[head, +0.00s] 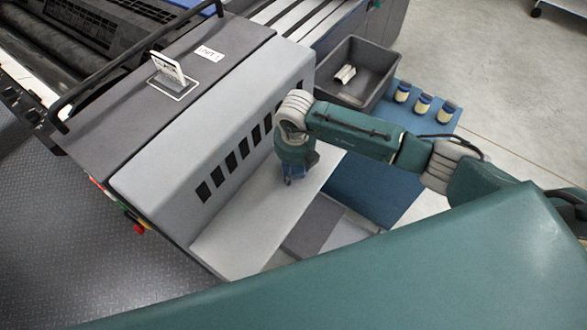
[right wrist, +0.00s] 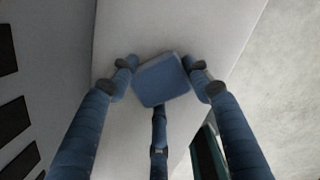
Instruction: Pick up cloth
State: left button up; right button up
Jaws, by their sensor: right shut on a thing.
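The cloth (right wrist: 163,82) shows in the right wrist view as a small, folded-looking blue square. It sits between the fingertips of my right gripper (right wrist: 160,85), and the gripper is shut on it. In the head view my right gripper (head: 293,179) points down over the light grey shelf (head: 235,235) at the side of the ink unit. The cloth is mostly hidden by the gripper there. I cannot tell whether the cloth touches the shelf. My left gripper is not in view.
The grey ink unit (head: 215,130) with dark slots rises left of my right gripper. A dark grey bin (head: 392,62) with a whitish item inside stands behind my right arm. Three small jars (head: 423,104) stand on a blue surface (head: 385,190). The shelf's near part is clear.

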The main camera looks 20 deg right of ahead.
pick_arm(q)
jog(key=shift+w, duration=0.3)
pick_arm(e)
jog(key=shift+c, duration=0.4)
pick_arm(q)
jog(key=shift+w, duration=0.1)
pick_arm(e)
jog(key=shift+r, duration=0.1)
